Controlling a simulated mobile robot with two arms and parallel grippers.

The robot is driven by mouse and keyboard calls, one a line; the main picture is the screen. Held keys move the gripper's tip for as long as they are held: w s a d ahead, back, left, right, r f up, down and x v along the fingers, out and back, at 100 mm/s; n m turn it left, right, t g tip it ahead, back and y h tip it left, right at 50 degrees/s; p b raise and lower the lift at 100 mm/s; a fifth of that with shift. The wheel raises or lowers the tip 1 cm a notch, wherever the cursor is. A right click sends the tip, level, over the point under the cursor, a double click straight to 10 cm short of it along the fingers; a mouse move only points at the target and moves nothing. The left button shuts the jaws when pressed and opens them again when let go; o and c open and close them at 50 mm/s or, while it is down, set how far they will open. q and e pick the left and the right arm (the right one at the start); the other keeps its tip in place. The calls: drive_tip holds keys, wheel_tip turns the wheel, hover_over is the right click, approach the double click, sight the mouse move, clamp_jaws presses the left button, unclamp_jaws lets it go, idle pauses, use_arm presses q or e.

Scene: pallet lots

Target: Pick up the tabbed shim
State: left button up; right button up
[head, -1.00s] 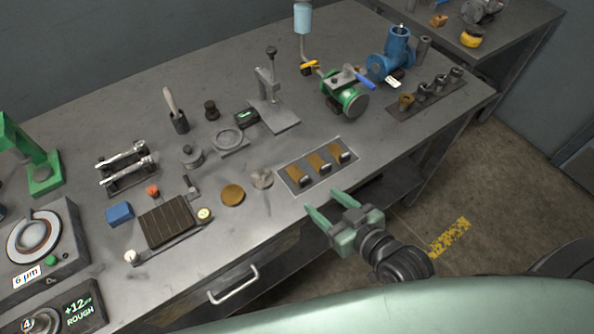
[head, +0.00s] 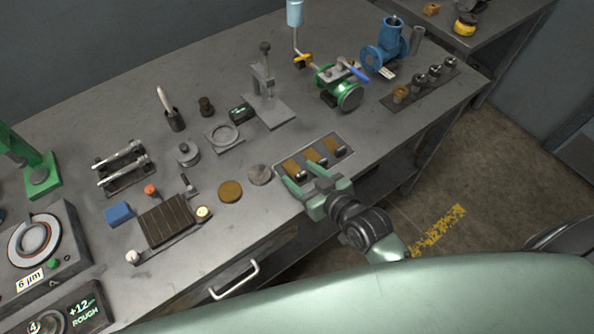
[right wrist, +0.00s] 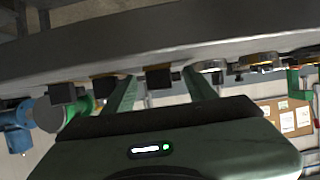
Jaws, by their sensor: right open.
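Several brass shims with dark blocks or tabs lie in a row on a flat grey tray (head: 343,137) near the bench's front edge: a left shim (head: 291,167), a middle shim (head: 313,156) and a right shim (head: 330,145). My right gripper (head: 298,175) is open and empty at the tray's front left, its fingers pointing at the left shim. In the right wrist view, a dark block (right wrist: 158,77) shows between the spread fingers (right wrist: 160,76), apart from both. Whether the fingers are level with it I cannot tell. My left gripper is not in view.
A brass disc (head: 230,191) and a grey disc (head: 260,174) lie left of the tray. A green valve (head: 340,92) and a stand with a lever (head: 268,90) are behind it. A drawer handle (head: 236,281) sticks out from the bench front.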

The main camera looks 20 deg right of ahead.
clamp_jaws()
drive_tip(key=shift+r, duration=0.1)
